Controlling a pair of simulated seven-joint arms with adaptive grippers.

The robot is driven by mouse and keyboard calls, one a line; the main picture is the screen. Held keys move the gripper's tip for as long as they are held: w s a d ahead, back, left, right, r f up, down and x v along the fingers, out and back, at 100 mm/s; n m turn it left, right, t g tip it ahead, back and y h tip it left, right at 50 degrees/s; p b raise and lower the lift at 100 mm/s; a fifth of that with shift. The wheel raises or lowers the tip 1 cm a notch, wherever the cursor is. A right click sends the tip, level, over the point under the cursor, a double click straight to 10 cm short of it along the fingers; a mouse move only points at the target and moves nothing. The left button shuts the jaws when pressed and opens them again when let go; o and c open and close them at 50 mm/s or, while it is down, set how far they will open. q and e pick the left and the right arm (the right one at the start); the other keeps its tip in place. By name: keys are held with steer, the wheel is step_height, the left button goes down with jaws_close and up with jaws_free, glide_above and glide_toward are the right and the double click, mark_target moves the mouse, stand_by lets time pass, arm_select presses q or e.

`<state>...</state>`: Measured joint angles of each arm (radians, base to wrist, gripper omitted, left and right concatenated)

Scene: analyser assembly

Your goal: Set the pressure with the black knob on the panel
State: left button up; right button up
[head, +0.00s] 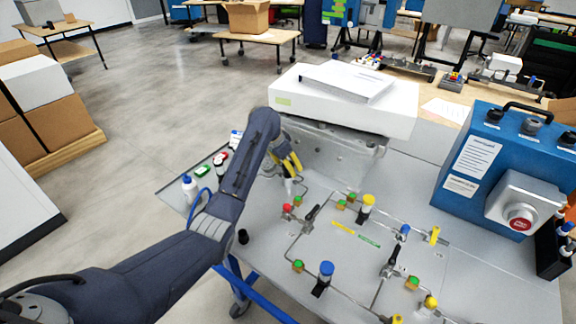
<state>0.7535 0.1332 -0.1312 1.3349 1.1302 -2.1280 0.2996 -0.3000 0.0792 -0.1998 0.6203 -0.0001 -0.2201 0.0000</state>
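The grey panel (330,262) lies flat on a bench, with thin pipes and coloured valve knobs on it. A short black knob (243,237) stands at its left front edge, beside my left arm. Black lever-like parts (311,214) also sit on the pipes, and I cannot tell for certain which black part is the pressure knob. My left gripper (292,166) is over the back left of the panel, mostly hidden behind my own arm. Yellow shows at its fingers. It is away from the short black knob. My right gripper is not in view.
A white analyser box (345,98) stands behind the panel. A blue box (510,165) with a red button is at the right. A white bottle (190,187) and small items line the left edge. The floor to the left is open, with cardboard boxes (60,122) beyond.

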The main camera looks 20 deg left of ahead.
arm_select(q)
steer(key=shift+f, duration=0.2)
steer(key=c, duration=1.3)
